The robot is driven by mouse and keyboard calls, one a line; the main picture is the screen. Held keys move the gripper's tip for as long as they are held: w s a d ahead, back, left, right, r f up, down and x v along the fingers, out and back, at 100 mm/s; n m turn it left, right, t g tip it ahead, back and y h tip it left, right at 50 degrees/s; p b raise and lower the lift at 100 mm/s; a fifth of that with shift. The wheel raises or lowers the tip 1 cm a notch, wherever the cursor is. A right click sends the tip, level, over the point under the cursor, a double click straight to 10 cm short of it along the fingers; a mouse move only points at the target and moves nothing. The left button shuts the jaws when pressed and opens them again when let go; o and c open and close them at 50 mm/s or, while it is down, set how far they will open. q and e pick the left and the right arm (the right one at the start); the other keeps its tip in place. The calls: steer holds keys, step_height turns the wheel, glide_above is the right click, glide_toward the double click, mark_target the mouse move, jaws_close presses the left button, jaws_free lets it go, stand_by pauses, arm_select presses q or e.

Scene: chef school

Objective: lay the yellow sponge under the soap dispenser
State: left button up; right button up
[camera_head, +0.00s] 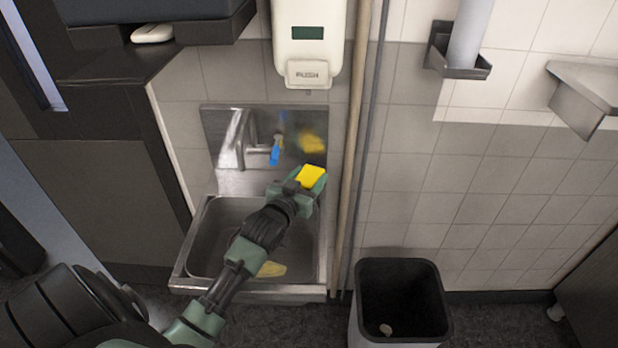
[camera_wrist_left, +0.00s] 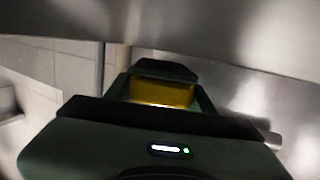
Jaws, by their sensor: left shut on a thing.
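The yellow sponge (camera_head: 311,176) is held between the fingers of my left gripper (camera_head: 306,181), in front of the sink's steel backsplash. In the left wrist view the sponge (camera_wrist_left: 162,94) sits between the two fingers of the gripper (camera_wrist_left: 165,88). The white soap dispenser (camera_head: 309,40) hangs on the tiled wall, above the gripper, with its push bar (camera_head: 308,74) at the bottom. The sponge is below the dispenser and above the right rear part of the steel sink (camera_head: 206,240). My right gripper is in neither view.
A faucet with a blue lever (camera_head: 275,152) stands left of the gripper. A yellowish thing (camera_head: 270,269) shows in the basin, partly behind my arm. Vertical pipes (camera_head: 350,150) run right of the sink. A black bin (camera_head: 401,302) stands at the lower right.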

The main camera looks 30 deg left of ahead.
arm_select(q)
steer(key=shift+w+a+f, duration=0.25)
steer(key=shift+w+a, duration=0.1)
steer(key=shift+w, duration=0.15)
steer(key=shift+f, duration=0.4)
steer(key=shift+s+d, duration=0.1)
steer(key=shift+f, duration=0.1)
steer(key=o, duration=1.4)
steer(key=shift+c, duration=0.2)
